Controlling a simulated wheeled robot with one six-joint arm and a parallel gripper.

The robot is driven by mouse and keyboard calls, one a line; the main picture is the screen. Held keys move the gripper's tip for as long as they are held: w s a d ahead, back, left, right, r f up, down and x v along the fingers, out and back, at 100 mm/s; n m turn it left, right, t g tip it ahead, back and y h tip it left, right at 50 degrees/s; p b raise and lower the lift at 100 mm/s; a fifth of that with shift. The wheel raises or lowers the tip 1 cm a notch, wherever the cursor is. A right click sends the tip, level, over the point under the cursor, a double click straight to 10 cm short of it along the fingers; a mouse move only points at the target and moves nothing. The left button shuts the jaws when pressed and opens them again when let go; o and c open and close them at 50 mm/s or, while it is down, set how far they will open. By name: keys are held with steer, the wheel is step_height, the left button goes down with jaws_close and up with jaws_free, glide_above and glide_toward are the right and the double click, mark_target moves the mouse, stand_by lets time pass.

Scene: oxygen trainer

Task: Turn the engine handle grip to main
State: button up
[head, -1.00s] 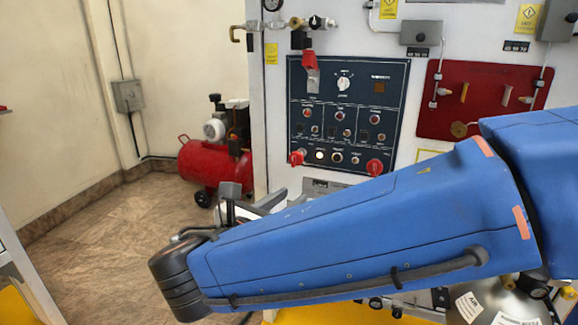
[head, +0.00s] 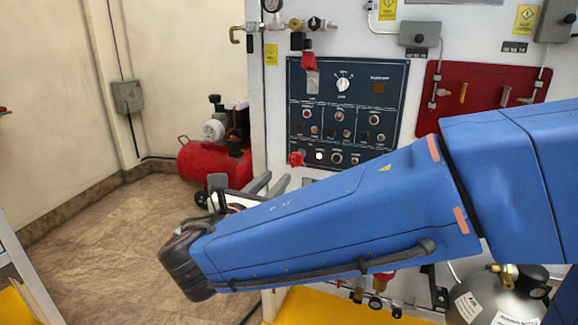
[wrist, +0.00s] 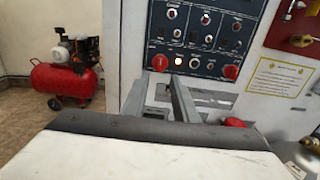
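The dark blue control panel (head: 348,100) stands upright on the white trainer. It carries a white rotary knob (head: 342,84), a red handle (head: 309,62) at its upper left and a red grip (head: 296,159) at its lower left. In the wrist view the lower left red grip (wrist: 160,62) and a lower right one (wrist: 231,72) show; my arm hides the latter in the head view. The labels are too small to tell which is the engine handle grip. My gripper (head: 276,179) is below and left of the panel; its fingers (wrist: 159,90) are apart and empty in the wrist view.
A red compressor (head: 213,165) stands on the floor at left. A red plate with valves (head: 478,95) is right of the panel. Open floor lies at lower left.

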mark_target(292, 162)
steer(key=x, duration=0.9)
steer(key=shift+w, duration=0.15)
jaws_close()
